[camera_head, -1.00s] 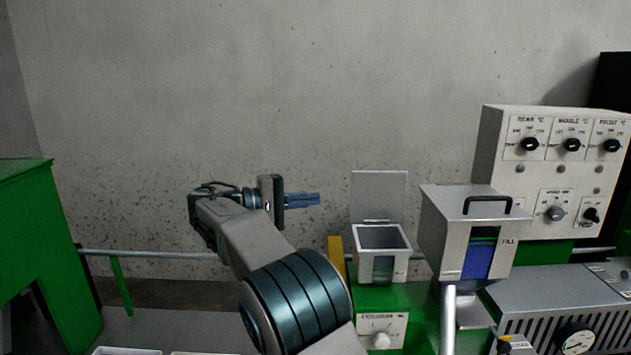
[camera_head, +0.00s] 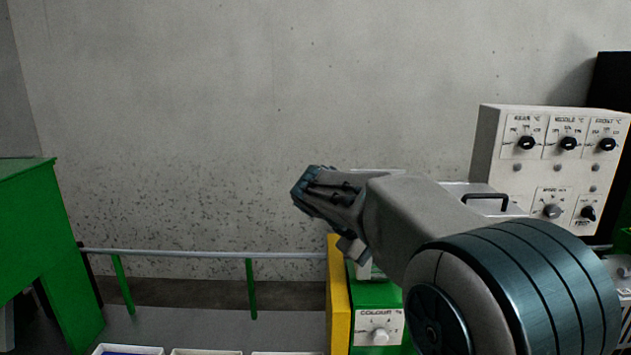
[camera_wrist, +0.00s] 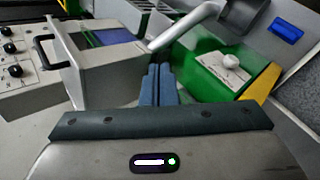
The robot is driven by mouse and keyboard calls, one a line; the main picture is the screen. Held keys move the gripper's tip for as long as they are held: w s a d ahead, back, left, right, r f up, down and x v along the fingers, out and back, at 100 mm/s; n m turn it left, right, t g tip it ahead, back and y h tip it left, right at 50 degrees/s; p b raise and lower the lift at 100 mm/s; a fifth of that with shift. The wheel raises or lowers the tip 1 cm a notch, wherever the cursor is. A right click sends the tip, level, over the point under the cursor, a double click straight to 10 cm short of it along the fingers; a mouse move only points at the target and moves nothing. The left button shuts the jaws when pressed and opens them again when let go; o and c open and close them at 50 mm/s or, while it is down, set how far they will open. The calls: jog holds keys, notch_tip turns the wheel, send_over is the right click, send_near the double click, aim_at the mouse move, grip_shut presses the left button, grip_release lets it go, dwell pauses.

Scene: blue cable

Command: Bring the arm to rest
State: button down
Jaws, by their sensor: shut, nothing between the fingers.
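My gripper shows in the wrist view (camera_wrist: 158,85), its two blue fingers side by side and shut with nothing between them. They point over the machine, between the grey hopper (camera_wrist: 112,72) and the green unit with a white knob (camera_wrist: 212,78). In the head view my arm reaches in from the lower right. Its wrist is bent near the picture's middle, and the fingertips cannot be made out there.
The panel with black knobs (camera_head: 562,165) stands at the right. My arm covers most of the hopper (camera_head: 470,188). A yellow plate (camera_head: 338,300) stands beside the colour unit (camera_head: 378,328). A rail (camera_head: 200,254) runs left, with white trays (camera_head: 128,350) below. Open space lies above the rail.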

jog(key=s+f+m+y, duration=0.2)
jog(key=s+f+y, duration=0.2)
jog(key=s, duration=0.7)
jog(key=s+f+m+t+y, duration=0.1)
jog(key=s+f+m+y, duration=0.2)
jog(key=s+f+y, duration=0.2)
jog(key=s+f, duration=0.3)
jog(key=s, duration=0.4)
jog(key=shift+s+r, duration=0.1)
